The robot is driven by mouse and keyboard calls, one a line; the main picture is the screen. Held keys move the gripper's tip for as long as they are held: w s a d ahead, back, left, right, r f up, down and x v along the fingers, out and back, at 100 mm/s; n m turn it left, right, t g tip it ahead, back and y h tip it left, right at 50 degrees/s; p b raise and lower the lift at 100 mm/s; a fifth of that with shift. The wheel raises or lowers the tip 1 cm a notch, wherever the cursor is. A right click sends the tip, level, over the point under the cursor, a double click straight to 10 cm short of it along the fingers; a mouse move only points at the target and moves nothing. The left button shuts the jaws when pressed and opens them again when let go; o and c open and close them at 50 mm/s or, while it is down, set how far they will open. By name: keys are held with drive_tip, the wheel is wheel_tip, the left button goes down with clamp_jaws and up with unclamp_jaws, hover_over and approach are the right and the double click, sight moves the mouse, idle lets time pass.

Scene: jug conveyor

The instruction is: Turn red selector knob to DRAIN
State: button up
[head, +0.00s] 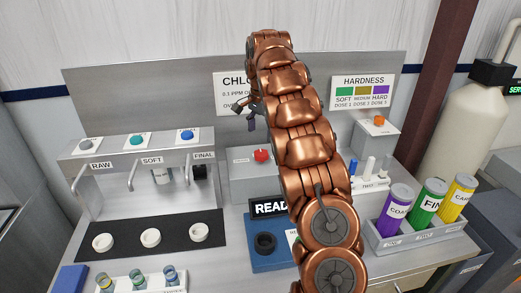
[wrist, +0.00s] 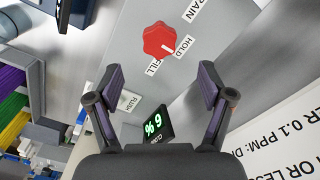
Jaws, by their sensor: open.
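The red selector knob (wrist: 161,40) sits on a grey panel in the wrist view, with a short white mark that appears to point toward the HOLD label (wrist: 185,45). The DRAIN label (wrist: 193,9), partly cut off, is above HOLD, and the FILL label (wrist: 153,66) is below the knob. In the head view the knob (head: 261,156) is on the grey box left of my arm. My gripper (wrist: 161,80) is open and empty, its fingers apart, with the knob beyond the tips and not touched. In the head view the gripper (head: 249,110) is partly hidden by my arm.
A lit display (wrist: 153,126) and a FLUSH label (wrist: 128,102) are near the knob. The tap stand (head: 150,150) is to the left. A tray of coloured bottles (head: 425,232) stands right. A READ display (head: 269,208) is in front of the knob box.

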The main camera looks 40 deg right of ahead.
sight(261, 152)
drive_tip(key=shift+f+p, duration=1.4)
drive_tip(key=shift+f, duration=2.45)
drive_tip(key=c, duration=1.2)
